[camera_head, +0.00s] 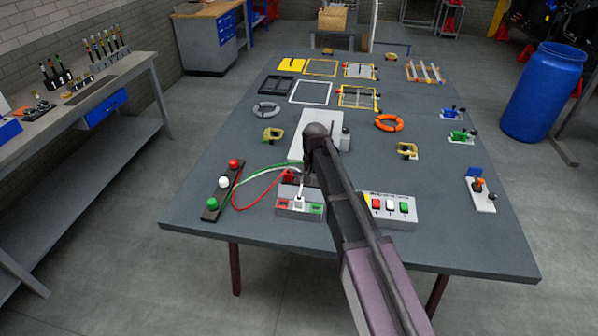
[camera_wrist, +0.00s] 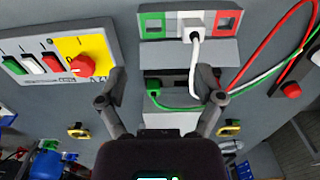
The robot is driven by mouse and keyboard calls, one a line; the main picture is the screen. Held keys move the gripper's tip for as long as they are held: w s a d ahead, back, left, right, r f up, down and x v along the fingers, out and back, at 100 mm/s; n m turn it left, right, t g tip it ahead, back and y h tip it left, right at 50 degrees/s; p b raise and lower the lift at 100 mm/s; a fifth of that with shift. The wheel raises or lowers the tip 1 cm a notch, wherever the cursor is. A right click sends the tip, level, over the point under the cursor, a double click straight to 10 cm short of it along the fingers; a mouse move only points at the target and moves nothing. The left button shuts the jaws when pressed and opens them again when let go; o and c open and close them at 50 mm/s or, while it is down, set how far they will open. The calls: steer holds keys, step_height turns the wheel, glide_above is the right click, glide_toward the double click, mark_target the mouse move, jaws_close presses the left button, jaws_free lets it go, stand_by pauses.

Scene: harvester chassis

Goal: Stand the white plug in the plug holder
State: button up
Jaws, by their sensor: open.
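The white plug (camera_wrist: 194,28) sits at the middle socket of the grey socket box, between its green and red sockets; it also shows in the head view (camera_head: 299,200). Its white cable runs back over the holder. The plug holder (camera_wrist: 180,84) is the dark-slotted block beside the box. The green plug (camera_wrist: 153,92) is at one end of it. The red plug (camera_head: 289,176) is at the other end, hidden by a finger in the wrist view. My gripper (camera_wrist: 160,92) is open and empty, its fingers spread over the holder, apart from the white plug. My arm hides part of the holder in the head view.
A black strip (camera_head: 212,202) with red, white and green knobs lies left, joined by loose looping cables. A pale box (camera_head: 306,137) lies behind. The table's front edge is clear.

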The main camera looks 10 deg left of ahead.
glide_above(299, 199)
steer(key=shift+r, duration=0.35)
steer(key=shift+f, duration=0.25)
step_height(299, 199, down, 13)
steer(key=b, duration=1.3)
steer(key=shift+f, duration=0.15)
jaws_close()
stand_by(0.5)
